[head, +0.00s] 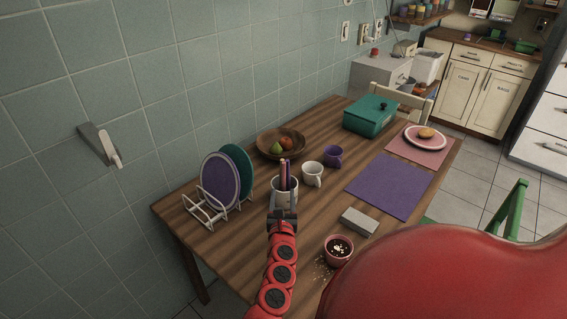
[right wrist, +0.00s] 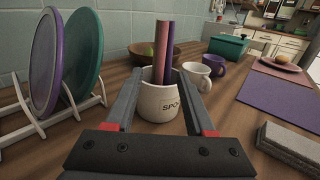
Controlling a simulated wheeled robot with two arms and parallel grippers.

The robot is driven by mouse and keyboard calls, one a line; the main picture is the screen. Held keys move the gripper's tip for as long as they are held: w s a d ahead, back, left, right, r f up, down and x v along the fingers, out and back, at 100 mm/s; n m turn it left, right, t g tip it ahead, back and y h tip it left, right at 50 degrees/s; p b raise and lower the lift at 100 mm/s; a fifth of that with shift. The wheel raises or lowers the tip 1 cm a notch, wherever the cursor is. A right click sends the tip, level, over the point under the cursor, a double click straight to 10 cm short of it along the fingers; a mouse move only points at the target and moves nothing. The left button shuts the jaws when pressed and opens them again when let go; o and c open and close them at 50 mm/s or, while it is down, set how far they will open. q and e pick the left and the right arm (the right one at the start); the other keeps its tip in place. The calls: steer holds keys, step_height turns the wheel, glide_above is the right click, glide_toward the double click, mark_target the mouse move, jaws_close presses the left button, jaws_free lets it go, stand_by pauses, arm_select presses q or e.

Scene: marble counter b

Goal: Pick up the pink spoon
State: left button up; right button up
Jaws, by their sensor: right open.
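A white pot (head: 285,197) lettered "SPO…" stands on the wooden table, holding upright handles; it also shows in the right wrist view (right wrist: 158,104). In the right wrist view one handle is pinkish (right wrist: 171,42) and one beside it is purple (right wrist: 159,50). I take the pinkish one for the pink spoon; its lower end is hidden inside the pot. My right gripper (head: 284,214) is at the near side of the pot. In the right wrist view its fingers (right wrist: 160,84) are apart, pointing toward the pot, with nothing held. My left gripper is not in view.
A plate rack (head: 212,209) with plates stands left of the pot. A fruit bowl (head: 295,141) is behind it; white (head: 312,176) and purple (head: 333,157) mugs stand to its right. A grey block (head: 359,221) and a pink cup (head: 339,259) lie nearer. A purple mat (head: 389,187) is at right.

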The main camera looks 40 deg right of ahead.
mark_target(284, 179)
steer(key=shift+p+x, duration=0.55)
steer(key=shift+x, duration=2.45)
jaws_close()
